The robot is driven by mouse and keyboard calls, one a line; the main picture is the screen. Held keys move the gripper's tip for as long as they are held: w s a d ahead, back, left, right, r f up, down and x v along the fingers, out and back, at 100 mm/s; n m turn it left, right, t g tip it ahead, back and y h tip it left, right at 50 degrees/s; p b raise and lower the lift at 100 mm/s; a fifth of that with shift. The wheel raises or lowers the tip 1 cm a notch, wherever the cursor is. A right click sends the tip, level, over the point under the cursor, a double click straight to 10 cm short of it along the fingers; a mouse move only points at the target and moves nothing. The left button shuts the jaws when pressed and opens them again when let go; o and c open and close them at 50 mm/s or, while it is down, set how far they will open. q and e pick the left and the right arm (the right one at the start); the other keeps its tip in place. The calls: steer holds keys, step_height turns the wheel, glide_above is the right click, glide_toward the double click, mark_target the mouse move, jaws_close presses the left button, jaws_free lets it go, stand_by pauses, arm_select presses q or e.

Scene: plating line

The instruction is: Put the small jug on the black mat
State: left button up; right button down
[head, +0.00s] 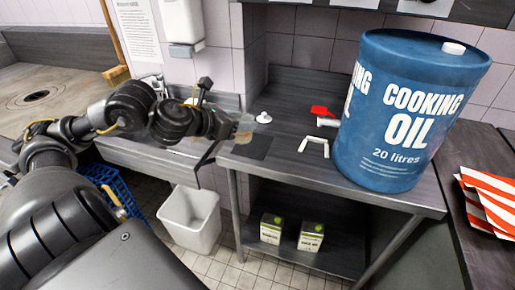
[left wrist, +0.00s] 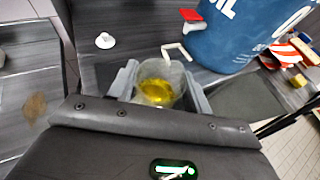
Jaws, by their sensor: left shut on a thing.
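The small jug (left wrist: 157,85) is clear and has yellow liquid in it. My left gripper (left wrist: 160,88) is shut on it, one finger on each side. In the head view the jug (head: 244,130) is small and pale at the tip of my left gripper (head: 238,128). The black mat (head: 252,148) lies on the dark worktop near its front left corner. The jug appears above the mat's back left part in the head view; I cannot tell the height of the gap. My right gripper is not in view.
A big blue cooking oil drum (head: 396,112) stands on the right of the worktop. A white bracket-shaped thing (head: 314,142), a red-topped thing (head: 321,110) and a small white knobbed thing (head: 264,118) lie near the mat. A white bin (head: 190,220) stands on the floor.

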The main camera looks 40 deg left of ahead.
arm_select(q)
steer(key=shift+w+f, duration=0.15)
steer(key=shift+w, duration=0.05)
steer(key=shift+w+a, duration=0.15)
steer(key=shift+a, duration=0.1)
steer(key=w+a+f+p, duration=0.2)
steer(key=w+a+f, duration=0.1)
steer(key=w, duration=0.4)
glide_above(253, 144)
steer(key=shift+s+f, duration=0.15)
steer(key=shift+f, duration=3.15)
step_height(253, 144, down, 3)
steer(key=shift+r+p, duration=0.1)
steer(key=shift+p, duration=0.8)
steer(key=shift+f, duration=0.2)
